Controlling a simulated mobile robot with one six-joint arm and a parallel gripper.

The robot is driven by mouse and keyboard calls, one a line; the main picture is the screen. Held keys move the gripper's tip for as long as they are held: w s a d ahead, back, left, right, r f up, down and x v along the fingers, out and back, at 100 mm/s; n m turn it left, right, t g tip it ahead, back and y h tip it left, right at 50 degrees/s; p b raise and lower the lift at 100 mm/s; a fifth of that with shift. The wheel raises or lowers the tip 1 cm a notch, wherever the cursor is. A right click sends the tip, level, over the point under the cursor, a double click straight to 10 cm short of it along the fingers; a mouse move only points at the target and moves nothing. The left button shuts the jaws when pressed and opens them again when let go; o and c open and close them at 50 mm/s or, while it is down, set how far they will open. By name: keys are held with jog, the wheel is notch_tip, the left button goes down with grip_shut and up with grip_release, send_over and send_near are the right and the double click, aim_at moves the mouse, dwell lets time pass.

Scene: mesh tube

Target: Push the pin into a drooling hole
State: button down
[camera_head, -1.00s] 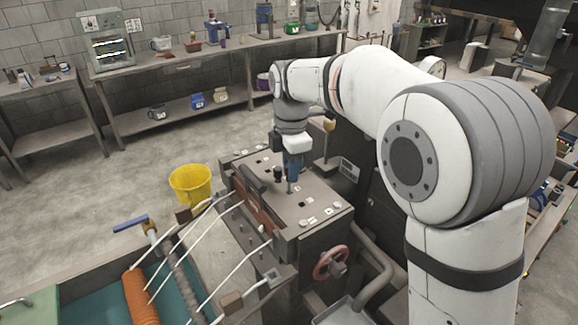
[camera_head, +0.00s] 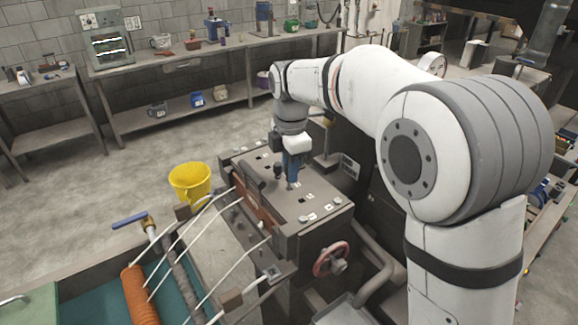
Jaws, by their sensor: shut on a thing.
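My gripper (camera_head: 291,178) points straight down over the flat top of the dark metal machine (camera_head: 322,196). It is shut on a small grey pin (camera_head: 289,187), of which only a short lower end shows below the blue fingers. The pin's tip is at or just above the machine top; I cannot tell whether it is in a hole. Several small dark holes and pale labels (camera_head: 302,218) dot the top. Several white strands (camera_head: 178,240) run from the machine's left side down to the front left; I cannot tell which hole drools.
An orange ribbed roller (camera_head: 140,296) lies over a teal trough (camera_head: 85,305) at the front left. A yellow bucket (camera_head: 190,182) stands on the floor behind it. A red handwheel (camera_head: 331,259) sticks out of the machine's front. Workbenches (camera_head: 215,56) line the back wall.

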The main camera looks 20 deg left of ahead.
jog(key=shift+f+b, duration=0.8)
jog(key=shift+f, duration=0.45)
dwell(0.8)
jog(key=c, duration=1.2)
grip_release()
jog(key=shift+r, duration=0.1)
notch_tip(320, 180, up, 7)
jog(key=shift+b, duration=0.6)
jog(key=s+d+f+m+t+b, duration=0.1)
jog(key=s+d+m, duration=0.2)
jog(key=d+m, duration=0.45)
jog(key=s+d+f+m+t+b, duration=0.1)
jog(key=s+d+m, duration=0.25)
jog(key=d, duration=0.65)
jog(key=s+d+f+m+t+b, duration=0.1)
jog(key=s+d+f+m, duration=0.9)
jog(key=s+d+m, duration=0.2)
jog(key=s+m, duration=0.2)
jog(key=shift+d+f+m+b, duration=0.25)
jog(key=shift+d+m+b, duration=0.05)
jog(key=shift+b, duration=0.1)
